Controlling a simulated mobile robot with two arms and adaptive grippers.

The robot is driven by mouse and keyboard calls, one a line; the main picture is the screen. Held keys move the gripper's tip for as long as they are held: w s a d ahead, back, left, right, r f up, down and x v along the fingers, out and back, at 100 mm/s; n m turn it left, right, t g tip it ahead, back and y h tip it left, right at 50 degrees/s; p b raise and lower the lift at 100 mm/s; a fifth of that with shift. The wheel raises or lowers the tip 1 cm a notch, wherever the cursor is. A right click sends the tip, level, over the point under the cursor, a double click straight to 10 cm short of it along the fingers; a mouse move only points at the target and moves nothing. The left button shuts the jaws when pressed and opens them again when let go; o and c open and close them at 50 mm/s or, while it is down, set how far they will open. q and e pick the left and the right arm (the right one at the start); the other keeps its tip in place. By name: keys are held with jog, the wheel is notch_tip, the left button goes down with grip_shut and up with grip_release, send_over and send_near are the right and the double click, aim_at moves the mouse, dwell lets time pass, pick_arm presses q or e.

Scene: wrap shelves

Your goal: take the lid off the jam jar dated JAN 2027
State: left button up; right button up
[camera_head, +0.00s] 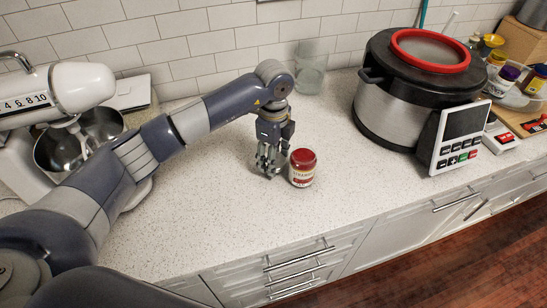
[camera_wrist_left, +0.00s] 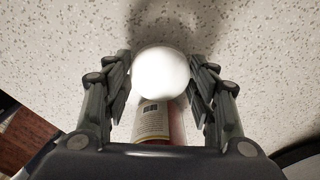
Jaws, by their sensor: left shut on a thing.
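A jam jar (camera_head: 302,178) with a dark red lid (camera_head: 303,157) and a pale label stands upright on the counter in the head view. Its date is too small to read. My left gripper (camera_head: 268,166) points down just left of the jar, close against it in the picture. In the left wrist view the fingers (camera_wrist_left: 162,92) flank a glaring white round thing (camera_wrist_left: 162,72), and they are shut on it. I cannot tell what it is. Below it a pale label (camera_wrist_left: 152,121) shows beside a strip of red. My right gripper is out of view.
A large cooker (camera_head: 392,105) with a red ring on top and a control panel stands at right. A stand mixer (camera_head: 80,88) with a metal bowl is at left. A clear glass (camera_head: 310,72) stands behind. The counter in front is clear up to its edge.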

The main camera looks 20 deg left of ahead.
pick_arm(q)
notch_tip(320, 180, down, 2)
jog(key=shift+f, duration=0.1)
jog(key=shift+f, duration=0.15)
jog(key=o, duration=1.2)
